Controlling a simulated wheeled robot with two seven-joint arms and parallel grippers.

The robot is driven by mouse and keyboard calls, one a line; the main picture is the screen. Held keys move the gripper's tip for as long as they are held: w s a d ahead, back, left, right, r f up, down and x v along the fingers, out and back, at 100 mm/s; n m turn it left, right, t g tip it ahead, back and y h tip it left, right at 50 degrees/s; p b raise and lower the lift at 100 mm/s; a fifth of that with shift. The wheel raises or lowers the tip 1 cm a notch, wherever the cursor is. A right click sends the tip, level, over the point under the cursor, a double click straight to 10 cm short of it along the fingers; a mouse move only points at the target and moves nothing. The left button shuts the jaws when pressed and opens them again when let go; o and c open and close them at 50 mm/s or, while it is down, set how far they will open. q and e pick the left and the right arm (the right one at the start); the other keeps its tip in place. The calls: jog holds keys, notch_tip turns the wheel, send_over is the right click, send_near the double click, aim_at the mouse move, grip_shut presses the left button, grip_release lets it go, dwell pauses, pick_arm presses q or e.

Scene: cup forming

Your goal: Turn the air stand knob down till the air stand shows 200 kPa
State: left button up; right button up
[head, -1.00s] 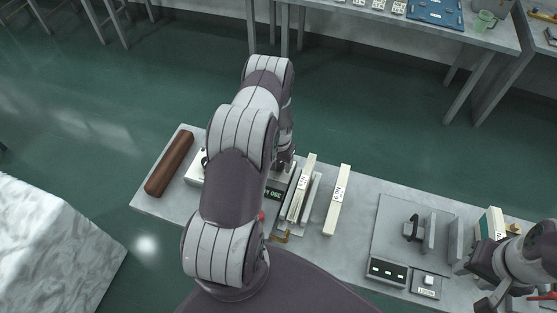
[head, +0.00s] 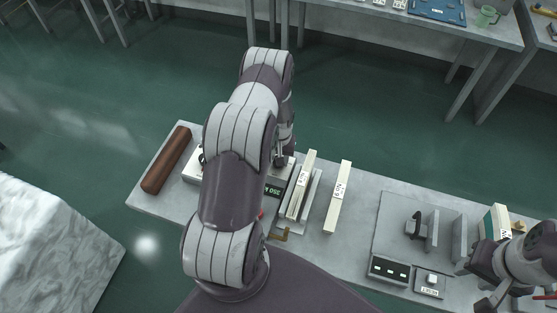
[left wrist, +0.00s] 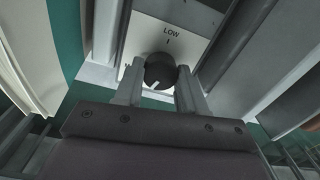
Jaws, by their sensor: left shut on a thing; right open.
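The black air stand knob (left wrist: 158,70) has a white pointer mark, on a white panel (left wrist: 185,38) lettered LOW. My left gripper (left wrist: 159,82) has its two fingers on either side of the knob, shut on it in the left wrist view. In the head view my left arm hides most of the air stand and the left gripper. A dark display (head: 274,190) with green digits shows beside the arm. Its digits are small and partly hidden, so I cannot read them surely. My right gripper (head: 487,292) is open at the lower right.
A brown roll (head: 167,160) lies at the bench's left end. Pale upright bars (head: 338,197) stand right of the display. A grey plate with a fixture (head: 395,230) and a black-faced box (head: 388,270) are farther right. A second table stands at the back.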

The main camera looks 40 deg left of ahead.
pick_arm(q)
jog(key=n+b, duration=0.2)
jog(key=n, duration=0.1)
jog(key=shift+f+n, duration=0.15)
jog(key=shift+n, duration=0.25)
jog(key=n+b, duration=0.2)
jog(key=n, duration=0.1)
jog(key=shift+n, duration=0.3)
jog(key=n+b, duration=0.2)
jog(key=n, duration=0.1)
jog(key=shift+n, duration=0.3)
jog(key=shift+r+n+b, duration=0.2)
jog(key=shift+n+b, duration=0.3)
jog(key=shift+n, duration=1.3)
jog(key=o, duration=1.1)
jog(key=shift+c, duration=0.2)
